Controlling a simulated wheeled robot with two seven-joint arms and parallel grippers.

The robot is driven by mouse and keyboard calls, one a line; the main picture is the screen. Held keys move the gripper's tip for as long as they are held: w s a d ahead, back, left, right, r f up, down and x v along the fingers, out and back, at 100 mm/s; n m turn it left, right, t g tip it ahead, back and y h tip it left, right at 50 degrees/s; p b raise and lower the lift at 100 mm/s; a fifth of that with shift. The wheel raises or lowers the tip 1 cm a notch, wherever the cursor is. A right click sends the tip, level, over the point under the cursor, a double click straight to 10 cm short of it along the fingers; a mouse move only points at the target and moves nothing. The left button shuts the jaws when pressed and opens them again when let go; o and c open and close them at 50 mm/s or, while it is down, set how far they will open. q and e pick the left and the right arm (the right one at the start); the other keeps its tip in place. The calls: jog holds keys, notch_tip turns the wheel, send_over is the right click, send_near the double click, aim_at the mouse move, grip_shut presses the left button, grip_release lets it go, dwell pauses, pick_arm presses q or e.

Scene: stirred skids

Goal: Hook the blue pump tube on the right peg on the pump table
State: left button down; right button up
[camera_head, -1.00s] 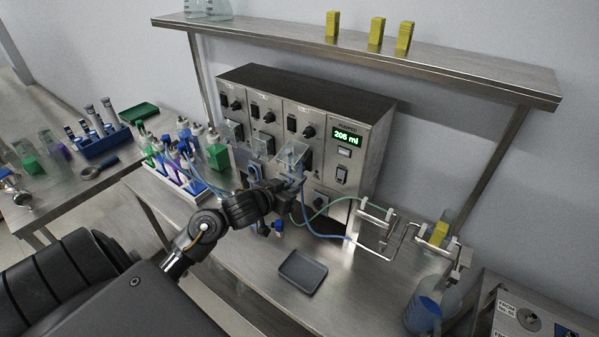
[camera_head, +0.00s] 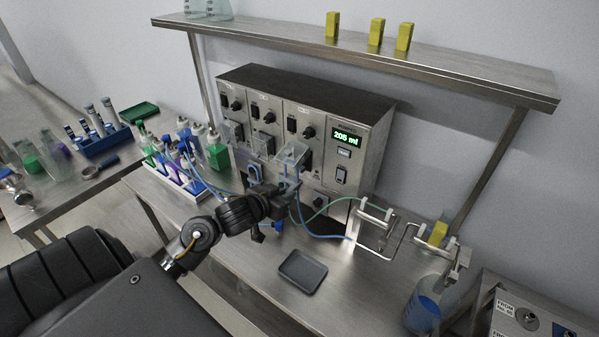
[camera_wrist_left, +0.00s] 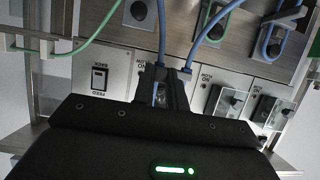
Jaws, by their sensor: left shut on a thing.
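My left gripper (camera_head: 284,190) is in front of the pump panel, shut on the blue pump tube (camera_head: 302,216). In the head view the tube hangs in a curve from the gripper to the foot of a metal rod stand (camera_head: 357,235) at the right. The stand has white bars at its top, and a green tube runs to it. I cannot tell which part is the right peg. My right gripper is not in view.
The pump cabinet (camera_head: 362,146) stands behind the gripper. A grey tray (camera_head: 302,271) lies on the metal table (camera_head: 262,272). A jug with blue liquid (camera_head: 423,312) stands at the right end. A rack of bottles (camera_head: 203,192) is left. A shelf (camera_head: 460,76) hangs above.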

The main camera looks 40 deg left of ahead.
pick_arm(q)
jog(key=shift+s, duration=0.15)
jog(key=shift+s+p, duration=0.6)
jog(key=shift+s, duration=1.4)
jog(key=shift+d+f, duration=0.1)
jog(key=shift+w+d+f+b, duration=0.1)
jog(key=shift+d+f+b, duration=0.35)
jog(key=shift+f+b, duration=0.4)
jog(key=shift+s+d+f+b, duration=0.1)
jog(key=shift+d+f+b, duration=0.35)
jog(key=shift+f+b, duration=0.35)
jog(key=shift+w+d+f+b, duration=0.1)
jog(key=shift+d+f+b, duration=0.35)
jog(key=shift+f+b, duration=0.4)
jog(key=shift+f, duration=0.2)
jog(key=shift+d+f+b, duration=0.45)
jog(key=shift+f+b, duration=0.2)
jog(key=shift+f, duration=0.2)
jog(key=shift+d+f+b, duration=0.4)
jog(key=shift+f+b, duration=0.25)
jog(key=shift+f, duration=0.25)
jog(key=shift+d+f+b, duration=0.45)
jog(key=shift+f+b, duration=0.2)
jog(key=shift+f, duration=0.2)
jog(key=shift+d+f+b, duration=0.4)
jog(key=shift+f+b, duration=0.15)
jog(key=shift+f, duration=0.25)
jog(key=shift+d+f+b, duration=0.4)
jog(key=shift+f+b, duration=0.1)
jog(key=shift+f, duration=0.3)
